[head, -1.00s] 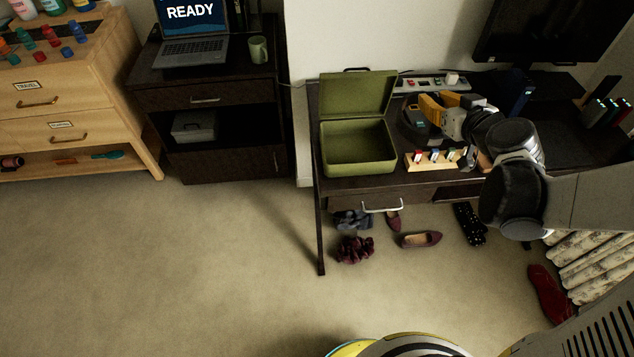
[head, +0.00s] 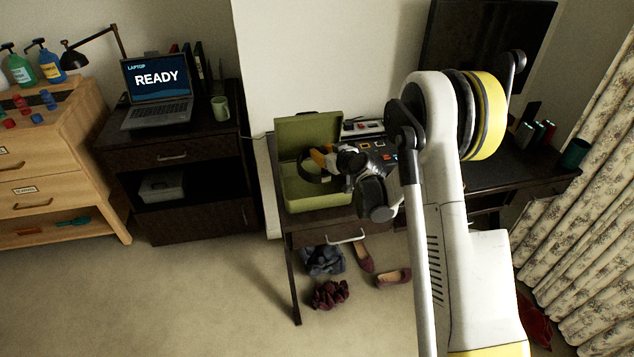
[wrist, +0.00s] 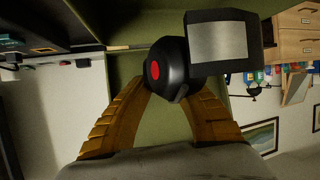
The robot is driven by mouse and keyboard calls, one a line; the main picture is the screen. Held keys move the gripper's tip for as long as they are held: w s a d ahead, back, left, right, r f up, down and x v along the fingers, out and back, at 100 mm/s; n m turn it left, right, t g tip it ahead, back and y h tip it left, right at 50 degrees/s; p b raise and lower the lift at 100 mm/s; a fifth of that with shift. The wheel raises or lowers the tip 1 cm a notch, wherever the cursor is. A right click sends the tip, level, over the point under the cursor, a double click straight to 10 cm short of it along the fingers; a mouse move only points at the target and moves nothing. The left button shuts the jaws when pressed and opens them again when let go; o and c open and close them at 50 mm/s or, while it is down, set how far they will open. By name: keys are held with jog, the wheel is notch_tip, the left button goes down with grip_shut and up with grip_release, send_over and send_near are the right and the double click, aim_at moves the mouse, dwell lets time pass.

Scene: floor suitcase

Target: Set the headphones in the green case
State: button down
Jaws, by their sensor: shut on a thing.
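The green case (head: 304,197) stands open on the dark desk, its lid (head: 309,130) upright at the back. My gripper (head: 318,158), with orange fingers, is at the case's opening, reaching in from the right. Whether the headphones touch the case floor I cannot tell.
A power strip (head: 362,127) and small coloured items lie on the desk right of the case. A monitor (head: 487,50) stands at the back right. A laptop cabinet (head: 170,165) is left of the desk.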

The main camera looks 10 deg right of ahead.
notch_tip(320, 180, down, 8)
jog(key=b, duration=0.3)
jog(key=shift+f, duration=0.15)
jog(key=c, duration=1.2)
grip_release()
jog(key=shift+c, duration=0.2)
